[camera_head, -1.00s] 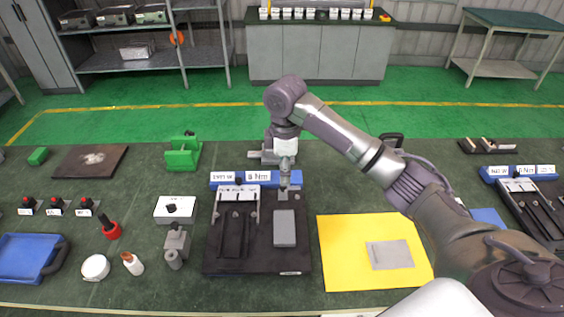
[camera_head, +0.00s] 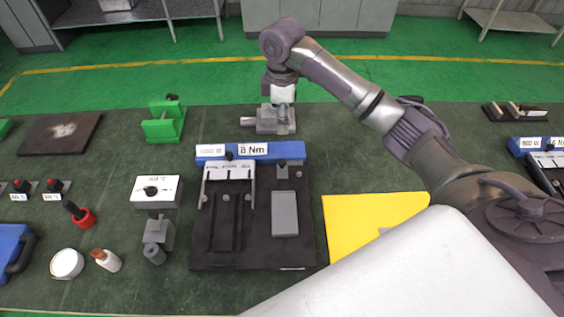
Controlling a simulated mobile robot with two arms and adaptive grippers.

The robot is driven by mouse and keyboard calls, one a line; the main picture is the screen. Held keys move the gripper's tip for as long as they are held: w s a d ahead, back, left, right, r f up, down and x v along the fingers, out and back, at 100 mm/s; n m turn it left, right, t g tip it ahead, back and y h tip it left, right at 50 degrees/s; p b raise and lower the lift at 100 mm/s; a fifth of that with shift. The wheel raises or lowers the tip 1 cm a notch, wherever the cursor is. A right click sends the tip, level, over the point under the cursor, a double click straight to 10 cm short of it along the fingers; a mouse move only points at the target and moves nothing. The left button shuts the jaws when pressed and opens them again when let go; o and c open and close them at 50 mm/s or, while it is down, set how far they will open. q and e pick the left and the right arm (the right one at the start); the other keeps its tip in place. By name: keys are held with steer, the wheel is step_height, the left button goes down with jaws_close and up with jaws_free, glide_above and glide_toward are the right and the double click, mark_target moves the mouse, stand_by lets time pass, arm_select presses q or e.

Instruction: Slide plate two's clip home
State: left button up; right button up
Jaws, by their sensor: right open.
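A black fixture plate (camera_head: 266,255) lies in mid table with a blue strip (camera_head: 285,150) along its back edge, labelled 8 Nm. On its left half are a pale clip-like bar (camera_head: 228,172) and two dark slots. A grey block (camera_head: 284,213) lies on its right half, with a small grey piece (camera_head: 282,172) behind it. A second similar plate (camera_head: 543,178) is cut off at the right edge. I cannot read which is plate two. My right gripper (camera_head: 280,106) is open behind the blue strip, apart from the plate. Its fingertips overlap a grey fixture and are hard to see.
The grey fixture (camera_head: 268,122) stands behind the plate. A yellow sheet (camera_head: 365,225) lies to the right.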

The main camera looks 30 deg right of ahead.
mark_target(282, 161)
arm_select(q)
steer(key=shift+s+d+f+p, duration=0.15)
steer(key=shift+s+f+p, duration=0.05)
steer(key=shift+p, duration=0.2)
arm_select(e)
step_height(282, 161, down, 17)
steer(key=shift+w+d+f, duration=0.1)
jaws_close()
stand_by(0.4)
